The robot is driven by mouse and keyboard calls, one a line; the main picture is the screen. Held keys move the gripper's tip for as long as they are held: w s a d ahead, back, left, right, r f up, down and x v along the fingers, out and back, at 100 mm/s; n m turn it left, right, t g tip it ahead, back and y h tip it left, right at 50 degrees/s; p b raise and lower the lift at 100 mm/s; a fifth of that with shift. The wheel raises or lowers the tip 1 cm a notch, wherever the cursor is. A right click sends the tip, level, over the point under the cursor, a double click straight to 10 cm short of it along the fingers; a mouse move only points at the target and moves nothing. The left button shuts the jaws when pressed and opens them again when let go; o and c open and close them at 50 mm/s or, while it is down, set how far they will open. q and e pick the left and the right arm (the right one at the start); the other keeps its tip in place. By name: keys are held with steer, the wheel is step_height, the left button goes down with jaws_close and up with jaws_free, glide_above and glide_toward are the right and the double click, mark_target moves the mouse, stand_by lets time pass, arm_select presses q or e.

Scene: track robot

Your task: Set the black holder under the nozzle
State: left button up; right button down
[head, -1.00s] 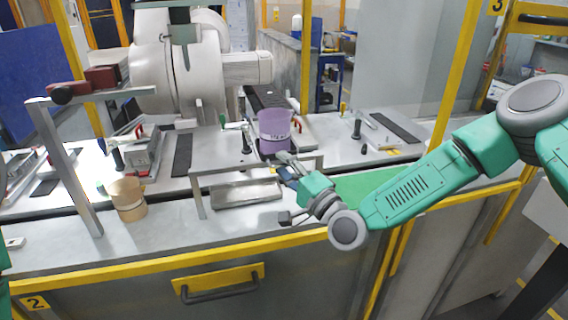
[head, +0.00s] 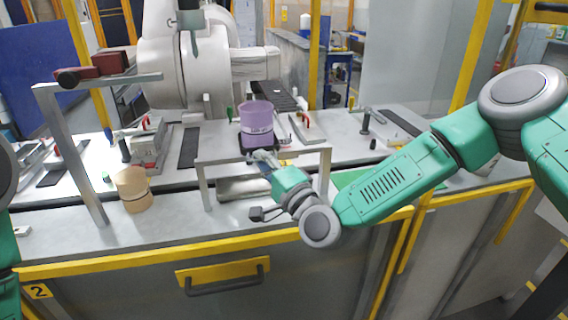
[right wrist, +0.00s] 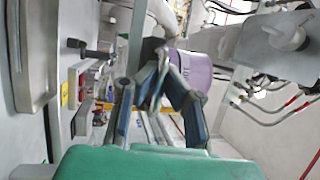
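The black holder (head: 259,143) is a dark piece directly under a purple cup (head: 256,118), which stands upright. My right gripper (head: 262,157) reaches it from the front right and appears shut on it, holding it above the low metal stand (head: 212,158). In the right wrist view, the fingers (right wrist: 158,62) come together at a dark part, with the purple cup (right wrist: 192,68) just behind; the grip itself is partly hidden. A dark red device with a round black end (head: 68,79), possibly the nozzle, sits on a metal post at the left, well apart from the holder. My left gripper is out of view.
A tan cup (head: 133,189) stands on the bench near the post (head: 75,160). A metal tray (head: 243,189) lies below the stand. A large white robot arm (head: 185,60) stands behind. The bench front between tan cup and stand is clear.

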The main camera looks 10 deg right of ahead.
steer(key=a+b, duration=0.3)
steer(key=a, duration=0.9)
steer(key=shift+s+f, duration=0.15)
steer(key=shift+f, duration=0.25)
steer(key=shift+a, duration=0.1)
steer(key=c, duration=1.6)
jaws_free()
steer(key=shift+c, duration=0.2)
steer(key=shift+a+r, duration=0.15)
steer(key=shift+a, duration=0.05)
